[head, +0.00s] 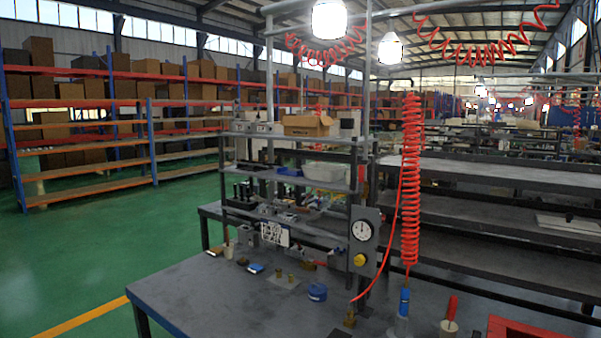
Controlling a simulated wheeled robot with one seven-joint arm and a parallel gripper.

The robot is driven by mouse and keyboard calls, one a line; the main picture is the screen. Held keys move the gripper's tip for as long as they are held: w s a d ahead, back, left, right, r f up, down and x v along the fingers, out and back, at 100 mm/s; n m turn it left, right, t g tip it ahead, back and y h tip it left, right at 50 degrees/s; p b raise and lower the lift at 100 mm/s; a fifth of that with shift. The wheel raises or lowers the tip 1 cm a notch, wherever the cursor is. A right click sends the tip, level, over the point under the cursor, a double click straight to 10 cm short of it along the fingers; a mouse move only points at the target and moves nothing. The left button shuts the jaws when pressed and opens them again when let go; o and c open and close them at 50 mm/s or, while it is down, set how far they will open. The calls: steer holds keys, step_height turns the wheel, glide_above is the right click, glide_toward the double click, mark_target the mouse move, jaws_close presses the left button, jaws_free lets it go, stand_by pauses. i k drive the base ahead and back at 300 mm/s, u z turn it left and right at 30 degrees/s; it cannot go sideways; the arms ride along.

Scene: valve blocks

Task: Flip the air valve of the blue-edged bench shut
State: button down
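The blue-edged bench (190,295) fills the lower middle of the head view, with a dark grey top and a blue strip along its left front edge. A grey upright panel (370,215) stands on a post at the bench. It carries a round white-faced gauge (362,230) and a yellow knob or handle (360,260) below it. This may be the air valve; its lever position is too small to tell. My gripper is not in view.
A blue round tin (317,292), small brass parts and blocks lie on the benchtop. A blue-handled tool (404,302) and a red-handled one (451,308) stand at front right. A coiled red hose (411,180) hangs beside the panel. Green floor (60,270) is clear at left.

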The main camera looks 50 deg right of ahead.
mark_target(361, 171)
steer(key=u, duration=0.05)
steer(key=i, duration=0.85)
steer(key=z, duration=0.95)
steer(key=i, duration=0.65)
steer(key=z, duration=0.7)
